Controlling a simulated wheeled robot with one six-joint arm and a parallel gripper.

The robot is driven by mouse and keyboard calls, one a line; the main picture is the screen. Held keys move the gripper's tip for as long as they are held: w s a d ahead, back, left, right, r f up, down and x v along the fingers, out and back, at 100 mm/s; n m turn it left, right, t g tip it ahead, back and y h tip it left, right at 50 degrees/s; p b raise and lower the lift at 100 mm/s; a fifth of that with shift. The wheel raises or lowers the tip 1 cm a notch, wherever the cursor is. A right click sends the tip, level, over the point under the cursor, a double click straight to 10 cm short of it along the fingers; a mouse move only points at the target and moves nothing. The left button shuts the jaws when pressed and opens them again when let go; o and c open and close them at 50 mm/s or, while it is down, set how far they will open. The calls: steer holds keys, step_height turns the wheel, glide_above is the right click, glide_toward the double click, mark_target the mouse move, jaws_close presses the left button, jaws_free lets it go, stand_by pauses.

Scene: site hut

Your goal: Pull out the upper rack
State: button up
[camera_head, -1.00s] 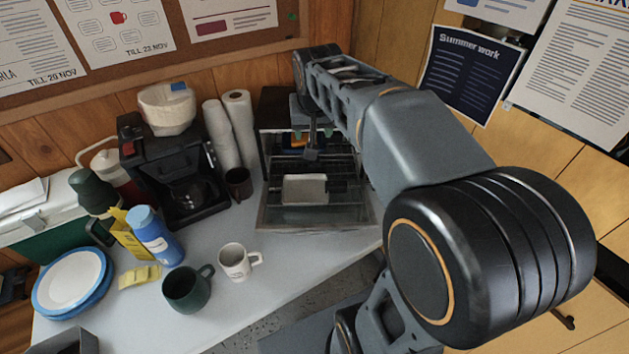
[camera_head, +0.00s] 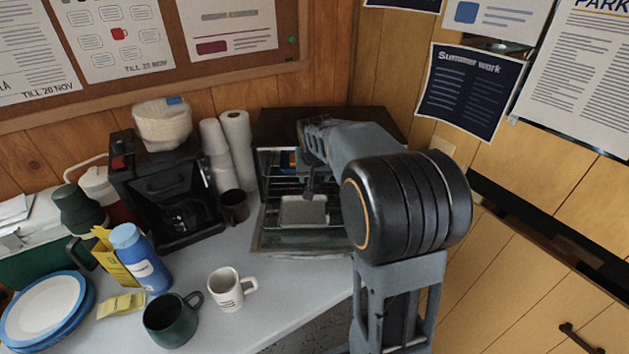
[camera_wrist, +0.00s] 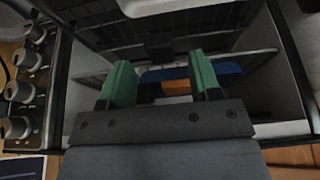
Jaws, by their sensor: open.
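The toaster oven (camera_head: 262,205) stands at the back of the table with its front open. Wire racks (camera_head: 279,168) show inside, partly hidden by my arm; I cannot clearly separate the upper one from the others. A pale tray (camera_head: 304,210) sits low at the oven's front and shows at the top of the wrist view (camera_wrist: 165,7). My gripper (camera_wrist: 160,76) is open at the oven's mouth, its green fingers apart. Beyond the fingers are a blue item (camera_wrist: 222,70) and an orange item (camera_wrist: 177,87). I see no rack held between the fingers.
Oven knobs (camera_wrist: 25,92) line the left of the wrist view. Left of the oven stand a dark mug (camera_head: 235,205), paper rolls (camera_head: 238,145) and a coffee maker (camera_head: 165,190). White (camera_head: 227,289) and green (camera_head: 170,322) mugs stand in front. A wall is close behind.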

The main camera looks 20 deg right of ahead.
steer(key=shift+x, duration=1.35)
jaws_close()
